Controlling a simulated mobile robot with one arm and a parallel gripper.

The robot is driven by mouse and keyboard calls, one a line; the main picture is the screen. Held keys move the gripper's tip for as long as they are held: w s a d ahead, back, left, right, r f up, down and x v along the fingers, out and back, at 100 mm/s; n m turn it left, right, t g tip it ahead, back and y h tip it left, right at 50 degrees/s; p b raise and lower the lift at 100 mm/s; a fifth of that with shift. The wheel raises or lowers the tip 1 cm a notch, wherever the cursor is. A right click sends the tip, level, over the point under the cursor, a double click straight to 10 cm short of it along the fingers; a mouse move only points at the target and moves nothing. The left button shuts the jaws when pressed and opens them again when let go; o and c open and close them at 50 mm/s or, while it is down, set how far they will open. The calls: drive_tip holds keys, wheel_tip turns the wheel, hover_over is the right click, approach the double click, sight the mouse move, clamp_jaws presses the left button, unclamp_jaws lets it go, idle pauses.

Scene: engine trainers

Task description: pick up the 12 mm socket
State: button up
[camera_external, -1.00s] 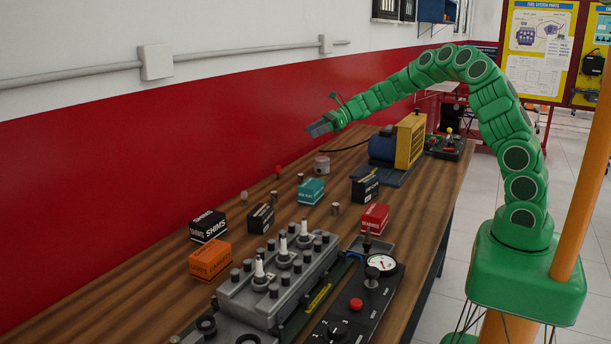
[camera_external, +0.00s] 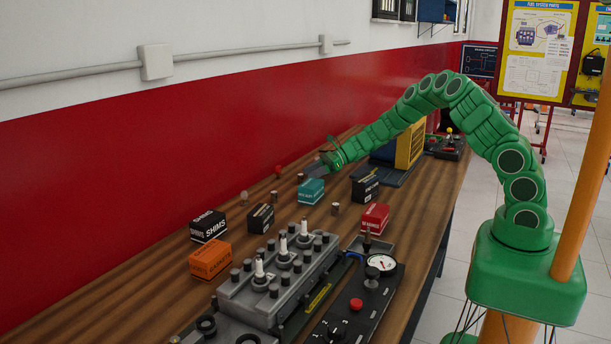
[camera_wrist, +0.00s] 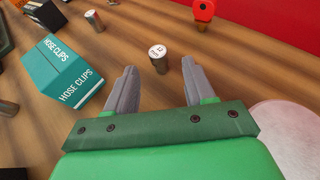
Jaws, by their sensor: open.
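The 12 mm socket is a small metal cylinder with a white top marked 12, standing upright on the wooden bench. In the wrist view the socket (camera_wrist: 159,60) lies ahead, between the lines of my two fingertips. In the external view the socket (camera_external: 300,178) stands just left of my gripper (camera_external: 312,170), behind the teal box. My gripper (camera_wrist: 159,68) is open and empty, its grey fingers spread on either side, with the tips close to the socket. I cannot tell how high the tips are above the bench.
A teal hose clips box (camera_wrist: 68,72) stands left of my fingers. Other metal cylinders (camera_wrist: 95,20) and (camera_wrist: 8,107) stand near it. A red-topped object (camera_wrist: 205,10) is beyond the socket. A pale round tin (camera_wrist: 285,140) is close at right.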

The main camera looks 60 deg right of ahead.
sight(300, 179)
drive_tip(key=shift+x, duration=2)
clamp_jaws()
